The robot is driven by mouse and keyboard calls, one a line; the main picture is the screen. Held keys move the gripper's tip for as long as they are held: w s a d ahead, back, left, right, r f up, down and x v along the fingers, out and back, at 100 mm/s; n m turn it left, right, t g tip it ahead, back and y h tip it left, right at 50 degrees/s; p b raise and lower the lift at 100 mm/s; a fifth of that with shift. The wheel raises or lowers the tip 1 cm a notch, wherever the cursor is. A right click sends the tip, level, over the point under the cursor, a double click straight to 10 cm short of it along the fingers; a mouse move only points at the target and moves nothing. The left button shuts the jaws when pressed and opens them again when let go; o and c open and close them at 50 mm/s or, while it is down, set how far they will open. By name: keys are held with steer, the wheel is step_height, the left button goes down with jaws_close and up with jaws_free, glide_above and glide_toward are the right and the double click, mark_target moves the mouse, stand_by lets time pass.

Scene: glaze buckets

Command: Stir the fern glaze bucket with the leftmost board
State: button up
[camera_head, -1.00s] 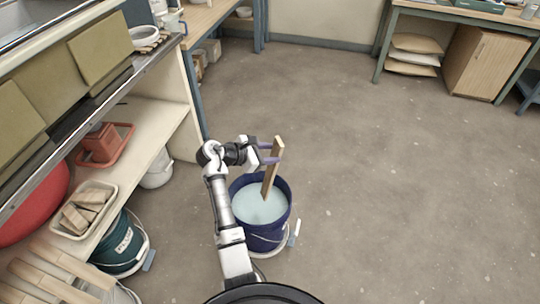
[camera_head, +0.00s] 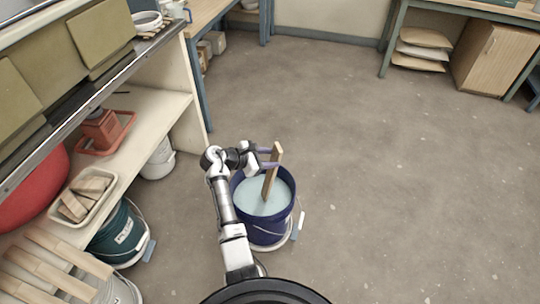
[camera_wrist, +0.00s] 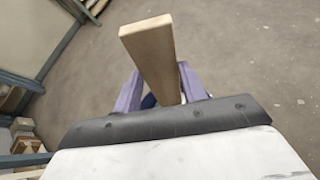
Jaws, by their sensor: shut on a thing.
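My gripper (camera_head: 268,165) is shut on a flat wooden board (camera_head: 271,178). The board stands nearly upright, slightly tilted, with its lower end in pale blue glaze (camera_head: 262,197). The glaze fills much of a dark blue bucket (camera_head: 266,230) on the floor in front of me. The bucket's label is not readable. In the wrist view the board (camera_wrist: 152,55) rises between the two purple fingers (camera_wrist: 160,97), and the bucket is almost wholly hidden. A dark green bucket (camera_head: 117,240) with a white label stands at the lower left, under the shelf. Its label is too small to read.
Several wooden boards (camera_head: 50,262) lie at the lower left over a pale bucket. A bin of wood blocks (camera_head: 85,197), a red tray (camera_head: 105,137) and a white bucket (camera_head: 158,162) are by the shelf. The floor (camera_head: 400,200) to the right is clear.

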mark_target(270, 172)
steer(key=shift+w+a+f+b, duration=0.25)
steer(key=shift+f+b, duration=0.65)
steer(key=shift+f, duration=0.7)
steer(key=shift+w+a+f+b, duration=0.2)
steer(key=shift+f+b, duration=0.7)
steer(key=shift+f, duration=0.75)
steer(key=shift+w+a+f+b, duration=0.25)
steer(key=shift+f+b, duration=0.65)
steer(key=shift+f, duration=0.7)
